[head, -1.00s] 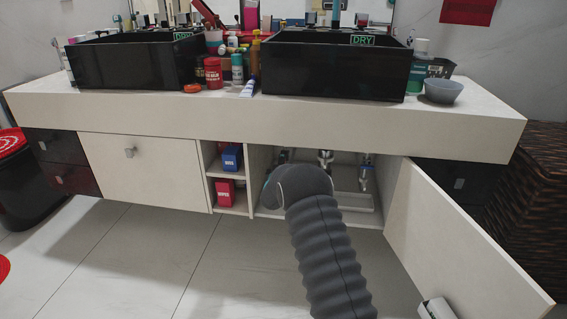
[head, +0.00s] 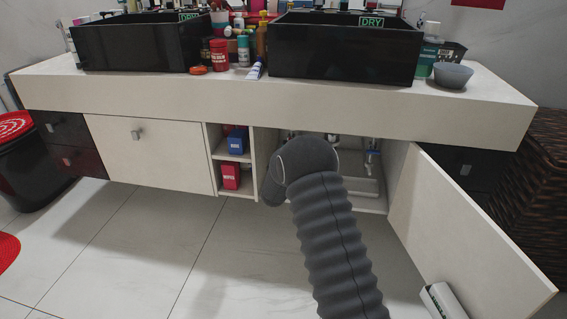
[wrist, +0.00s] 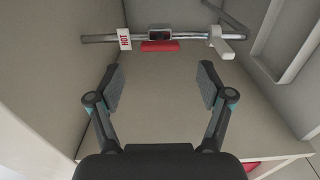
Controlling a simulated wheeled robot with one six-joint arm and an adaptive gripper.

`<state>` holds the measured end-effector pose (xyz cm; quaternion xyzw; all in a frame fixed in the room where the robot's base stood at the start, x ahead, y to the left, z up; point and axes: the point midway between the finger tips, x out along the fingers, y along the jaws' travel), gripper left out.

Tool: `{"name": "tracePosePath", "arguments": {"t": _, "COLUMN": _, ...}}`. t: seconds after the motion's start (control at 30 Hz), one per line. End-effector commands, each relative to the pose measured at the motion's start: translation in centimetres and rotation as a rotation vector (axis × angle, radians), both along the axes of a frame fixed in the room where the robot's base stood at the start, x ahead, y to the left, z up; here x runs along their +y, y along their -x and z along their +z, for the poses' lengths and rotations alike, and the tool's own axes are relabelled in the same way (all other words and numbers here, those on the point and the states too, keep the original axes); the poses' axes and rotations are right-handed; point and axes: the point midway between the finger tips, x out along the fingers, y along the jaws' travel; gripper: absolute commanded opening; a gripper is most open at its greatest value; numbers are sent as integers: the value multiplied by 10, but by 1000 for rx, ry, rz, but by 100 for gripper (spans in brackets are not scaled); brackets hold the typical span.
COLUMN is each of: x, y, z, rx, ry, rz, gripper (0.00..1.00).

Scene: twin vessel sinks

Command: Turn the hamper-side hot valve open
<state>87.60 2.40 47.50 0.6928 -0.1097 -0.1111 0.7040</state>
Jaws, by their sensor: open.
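In the wrist view, a red valve handle (wrist: 160,46) lies level across a grey pipe, with a white HOT tag (wrist: 124,39) at its left. My gripper (wrist: 161,76) is open and empty, its two fingers spread on either side below the handle. The handle shows beyond the fingertips, apart from them. In the head view, my arm hides the gripper and the hot valve inside the open right cabinet. A blue-marked valve (head: 372,156) shows to the right of my arm there.
The open cabinet door (head: 465,230) stands out on the right, with the wicker hamper (head: 532,205) beyond it. A shelf divider (head: 265,150) bounds the cabinet on the left. A white fitting (wrist: 222,46) sits right of the handle.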

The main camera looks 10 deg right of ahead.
Motion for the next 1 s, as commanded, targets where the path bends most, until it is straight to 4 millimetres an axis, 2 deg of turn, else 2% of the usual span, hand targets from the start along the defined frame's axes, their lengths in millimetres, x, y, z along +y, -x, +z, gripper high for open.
{"name": "tracePosePath", "arguments": {"t": 0.2, "x": 12, "y": 35, "z": 0, "rx": 1, "ry": 1, "rz": 2, "gripper": 79}}
{"name": "tracePosePath", "arguments": {"t": 0.4, "x": 17, "y": 50, "z": 0, "rx": 0, "ry": 0, "rz": 1, "gripper": 79}}
{"name": "tracePosePath", "arguments": {"t": 0.87, "x": 18, "y": 53, "z": 0, "rx": -9, "ry": -28, "rz": 1, "gripper": 79}}
{"name": "tracePosePath", "arguments": {"t": 0.93, "x": 19, "y": 53, "z": -5, "rx": -5, "ry": -93, "rz": 6, "gripper": 79}}
{"name": "tracePosePath", "arguments": {"t": 1.0, "x": 24, "y": 52, "z": -20, "rx": 31, "ry": -204, "rz": 23, "gripper": 79}}
